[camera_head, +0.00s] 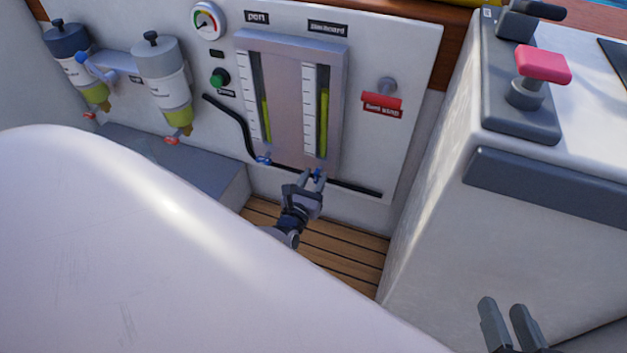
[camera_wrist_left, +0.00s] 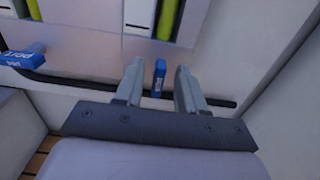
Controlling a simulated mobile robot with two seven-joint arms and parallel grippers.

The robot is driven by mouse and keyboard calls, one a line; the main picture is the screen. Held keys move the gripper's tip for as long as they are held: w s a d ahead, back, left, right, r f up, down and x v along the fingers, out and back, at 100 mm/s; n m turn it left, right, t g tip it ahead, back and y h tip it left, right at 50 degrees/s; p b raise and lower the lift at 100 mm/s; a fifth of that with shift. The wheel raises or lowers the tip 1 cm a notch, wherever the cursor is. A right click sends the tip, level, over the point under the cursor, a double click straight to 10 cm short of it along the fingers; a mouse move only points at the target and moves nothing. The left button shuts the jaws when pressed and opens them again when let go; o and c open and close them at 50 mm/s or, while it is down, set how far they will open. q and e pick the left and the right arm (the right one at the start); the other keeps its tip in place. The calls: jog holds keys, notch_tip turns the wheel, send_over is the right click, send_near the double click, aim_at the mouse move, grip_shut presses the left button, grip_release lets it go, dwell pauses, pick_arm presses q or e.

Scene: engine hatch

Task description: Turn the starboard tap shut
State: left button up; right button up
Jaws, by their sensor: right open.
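The starboard tap is a small blue lever (camera_head: 319,174) below the right sight tube. In the left wrist view the lever (camera_wrist_left: 159,78) stands upright, in line with the tube above it. My left gripper (camera_head: 310,176) is at this tap; in the left wrist view its fingers (camera_wrist_left: 158,70) are open on either side of the lever, with a gap on both sides. The port tap (camera_head: 263,160), blue and lettered, lies roughly sideways under the left tube and also shows in the left wrist view (camera_wrist_left: 24,56). My right gripper (camera_head: 503,308) is open and empty at the lower right.
A black hose (camera_head: 235,118) runs down and along the panel below the taps. A red-labelled knob (camera_head: 382,102) is right of the tubes. Two filter bowls (camera_head: 163,80) hang at left. A white console (camera_head: 450,240) stands at right; a large white surface (camera_head: 150,240) fills the lower left.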

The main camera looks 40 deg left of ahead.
pick_arm(q)
grip_shut()
